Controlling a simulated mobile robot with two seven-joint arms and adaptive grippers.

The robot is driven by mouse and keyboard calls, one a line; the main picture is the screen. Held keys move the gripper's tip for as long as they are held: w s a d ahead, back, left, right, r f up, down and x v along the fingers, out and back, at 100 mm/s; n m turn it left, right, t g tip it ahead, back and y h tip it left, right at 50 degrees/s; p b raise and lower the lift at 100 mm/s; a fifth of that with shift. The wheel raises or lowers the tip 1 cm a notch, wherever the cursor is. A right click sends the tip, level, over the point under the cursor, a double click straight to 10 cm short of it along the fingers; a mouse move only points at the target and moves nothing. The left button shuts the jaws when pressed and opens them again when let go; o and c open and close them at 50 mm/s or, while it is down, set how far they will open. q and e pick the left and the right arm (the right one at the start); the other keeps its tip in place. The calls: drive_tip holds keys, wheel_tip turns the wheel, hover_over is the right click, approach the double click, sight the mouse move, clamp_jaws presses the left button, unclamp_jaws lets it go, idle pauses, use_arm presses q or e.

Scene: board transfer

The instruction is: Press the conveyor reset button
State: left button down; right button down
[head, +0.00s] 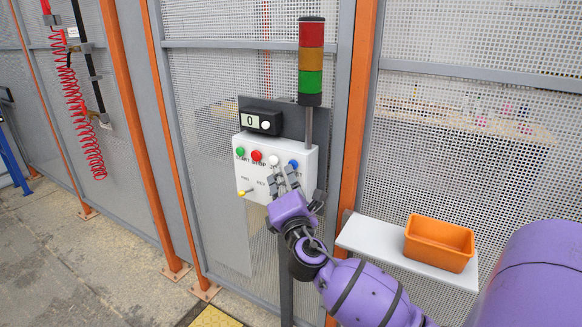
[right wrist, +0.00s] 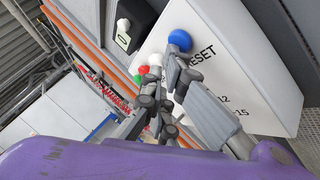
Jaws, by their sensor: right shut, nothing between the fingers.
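The white control box (head: 252,184) has a row of green, red, white and blue buttons. The blue button (head: 293,164) is at the right end of the row; in the right wrist view the blue button (right wrist: 180,40) sits beside the printed word RESET. My right gripper (head: 282,177) is in front of the box, its fingertips just below the blue button. In the right wrist view the gripper (right wrist: 165,76) is shut and empty, one fingertip close under the blue knob. I cannot tell whether they touch. My left gripper is not in view.
A black counter display (head: 261,121) reading 0 and a red, amber and green signal tower (head: 311,60) stand above the box. An orange bin (head: 439,243) sits on a grey shelf (head: 378,240) at the right. Mesh fence panels stand behind. Floor at left is clear.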

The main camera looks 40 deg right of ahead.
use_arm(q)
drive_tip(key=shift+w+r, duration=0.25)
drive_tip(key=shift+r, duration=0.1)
use_arm(e)
drive_tip(key=shift+s+a, duration=0.35)
drive_tip(key=shift+a, duration=0.4)
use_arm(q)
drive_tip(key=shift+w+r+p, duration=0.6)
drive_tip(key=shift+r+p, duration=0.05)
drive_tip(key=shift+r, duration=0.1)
use_arm(e)
drive_tip(key=a, duration=0.1)
drive_tip(key=s+a, duration=0.1)
drive_tip(key=a, duration=0.1)
drive_tip(key=s+a, duration=0.1)
drive_tip(key=shift+a, duration=0.35)
